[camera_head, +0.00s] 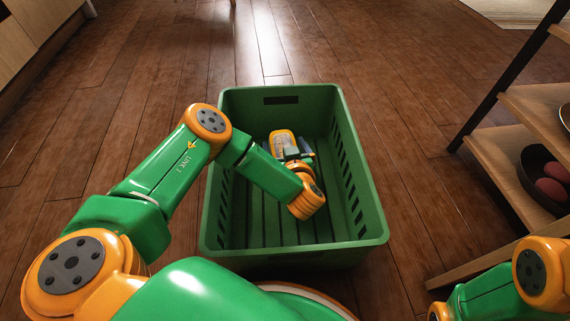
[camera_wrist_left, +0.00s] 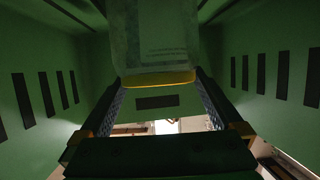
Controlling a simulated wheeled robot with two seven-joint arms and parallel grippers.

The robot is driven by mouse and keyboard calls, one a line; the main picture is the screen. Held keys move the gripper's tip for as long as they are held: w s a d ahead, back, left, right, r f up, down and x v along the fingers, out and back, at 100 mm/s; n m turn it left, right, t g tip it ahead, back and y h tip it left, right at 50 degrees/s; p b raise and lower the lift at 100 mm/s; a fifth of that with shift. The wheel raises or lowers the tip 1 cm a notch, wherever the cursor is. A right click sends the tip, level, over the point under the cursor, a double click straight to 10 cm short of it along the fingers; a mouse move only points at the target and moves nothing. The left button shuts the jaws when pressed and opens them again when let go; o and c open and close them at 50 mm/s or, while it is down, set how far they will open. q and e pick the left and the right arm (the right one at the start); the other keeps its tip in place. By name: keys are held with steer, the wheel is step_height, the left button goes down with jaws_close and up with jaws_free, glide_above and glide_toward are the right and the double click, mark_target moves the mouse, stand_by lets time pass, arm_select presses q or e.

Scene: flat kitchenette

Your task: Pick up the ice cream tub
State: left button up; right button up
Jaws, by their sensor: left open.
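The ice cream tub (camera_head: 283,139) lies in the green crate (camera_head: 364,190), towards its far half. It shows a pale printed face and a yellow-orange edge. My left arm reaches down into the crate, with the left gripper (camera_head: 294,156) at the near end of the tub. In the left wrist view the tub (camera_wrist_left: 158,40) fills the top middle. The left gripper's two fingers (camera_wrist_left: 158,90) are open, one towards each side of the tub. I cannot tell whether they touch it. The right gripper is out of view.
The crate has tall slotted walls around the left gripper. A wooden shelf (camera_head: 528,110) with a dark bowl (camera_head: 533,172) of reddish round things stands at the right. A wooden cabinet (camera_head: 38,25) is at the far left. The wooden floor beyond the crate is clear.

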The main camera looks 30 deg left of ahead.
arm_select(q)
steer(key=shift+w+a+f, duration=0.55)
steer(key=shift+w+f, duration=0.05)
steer(key=shift+f, duration=0.1)
steer(key=shift+w+a+b, duration=0.15)
steer(key=shift+w+b, duration=0.05)
steer(key=shift+b, duration=0.1)
steer(key=shift+r, duration=0.2)
steer(key=c, duration=1.3)
steer(key=shift+c, duration=0.5)
steer(key=shift+r, duration=0.15)
